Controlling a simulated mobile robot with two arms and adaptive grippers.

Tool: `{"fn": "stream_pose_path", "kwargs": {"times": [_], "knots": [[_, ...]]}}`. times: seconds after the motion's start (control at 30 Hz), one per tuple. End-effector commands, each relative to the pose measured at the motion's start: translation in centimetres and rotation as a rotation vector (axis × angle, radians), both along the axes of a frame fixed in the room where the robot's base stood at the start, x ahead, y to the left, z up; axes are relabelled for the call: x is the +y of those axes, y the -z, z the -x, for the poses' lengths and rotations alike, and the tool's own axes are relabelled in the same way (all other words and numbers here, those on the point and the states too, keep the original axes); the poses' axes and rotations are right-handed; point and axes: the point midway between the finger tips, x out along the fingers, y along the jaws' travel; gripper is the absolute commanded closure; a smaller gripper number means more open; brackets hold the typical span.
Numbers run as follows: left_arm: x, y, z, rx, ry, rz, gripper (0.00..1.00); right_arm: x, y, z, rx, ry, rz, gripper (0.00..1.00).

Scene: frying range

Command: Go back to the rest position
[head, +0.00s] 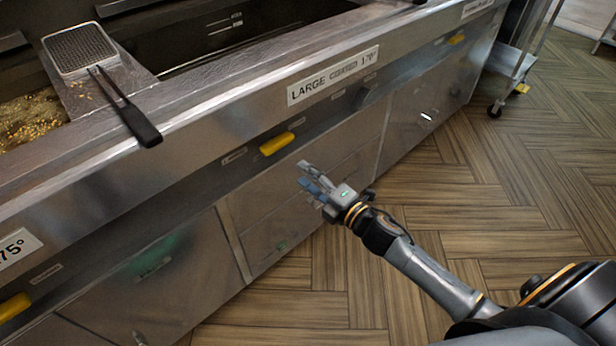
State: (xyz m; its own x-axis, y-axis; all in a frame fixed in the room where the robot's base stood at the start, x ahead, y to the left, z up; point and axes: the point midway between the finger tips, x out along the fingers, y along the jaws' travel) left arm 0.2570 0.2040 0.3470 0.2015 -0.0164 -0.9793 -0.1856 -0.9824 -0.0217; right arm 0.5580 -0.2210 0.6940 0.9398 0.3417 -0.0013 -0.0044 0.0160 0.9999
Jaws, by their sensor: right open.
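My right gripper (306,176) is held out in front of the steel cabinet doors of the frying range (190,145), above the wood floor. Its fingers are apart and nothing is between them. It is below the yellow handle (277,144) and appears apart from it. My right arm reaches in from the lower right. My left gripper is not in view.
A wire basket (80,50) with a black handle rests on the range top, its handle over the front edge. Fried bits (30,122) lie at the left. A wheeled steel rack (515,62) stands at the upper right. The floor (480,200) at the right is clear.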

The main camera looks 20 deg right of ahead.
Motion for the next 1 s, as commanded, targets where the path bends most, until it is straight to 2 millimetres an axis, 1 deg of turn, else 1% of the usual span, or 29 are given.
{"fn": "stream_pose_path", "kwargs": {"times": [0.37, 0.47, 0.57, 0.6, 0.67, 0.7, 0.77, 0.8, 0.87, 0.9, 0.97, 1.0], "knots": [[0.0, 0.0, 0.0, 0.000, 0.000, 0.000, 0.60, 0.0, 0.1, 0.0, 0.004, 0.003, -0.004, 0.57], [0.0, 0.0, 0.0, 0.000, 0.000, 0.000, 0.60, -0.5, 1.7, 0.2, 0.061, 0.044, -0.053, 0.57], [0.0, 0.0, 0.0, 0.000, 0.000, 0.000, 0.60, -1.7, 5.9, 1.2, 0.210, 0.154, -0.180, 0.57], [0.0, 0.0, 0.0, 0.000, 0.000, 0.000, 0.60, -2.3, 8.3, 2.0, 0.291, 0.216, -0.248, 0.57], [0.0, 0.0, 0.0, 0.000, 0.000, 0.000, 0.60, -3.0, 12.3, 3.8, 0.425, 0.320, -0.358, 0.57], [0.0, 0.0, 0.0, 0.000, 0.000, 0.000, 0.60, -3.4, 15.0, 5.3, 0.515, 0.394, -0.432, 0.57], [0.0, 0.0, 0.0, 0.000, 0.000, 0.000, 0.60, -3.6, 18.8, 7.9, 0.645, 0.504, -0.534, 0.57], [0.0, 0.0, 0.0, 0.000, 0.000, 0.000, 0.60, -3.6, 21.1, 9.8, 0.727, 0.576, -0.597, 0.57], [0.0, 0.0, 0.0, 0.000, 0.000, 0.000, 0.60, -3.2, 24.3, 12.8, 0.844, 0.680, -0.682, 0.57], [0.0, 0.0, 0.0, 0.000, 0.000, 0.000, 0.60, -2.9, 26.1, 14.8, 0.913, 0.744, -0.730, 0.57], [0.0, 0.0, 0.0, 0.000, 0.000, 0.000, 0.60, -2.3, 28.3, 17.7, 1.008, 0.834, -0.794, 0.57], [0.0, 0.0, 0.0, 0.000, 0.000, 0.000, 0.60, -1.8, 29.6, 19.5, 1.065, 0.890, -0.830, 0.57]]}}
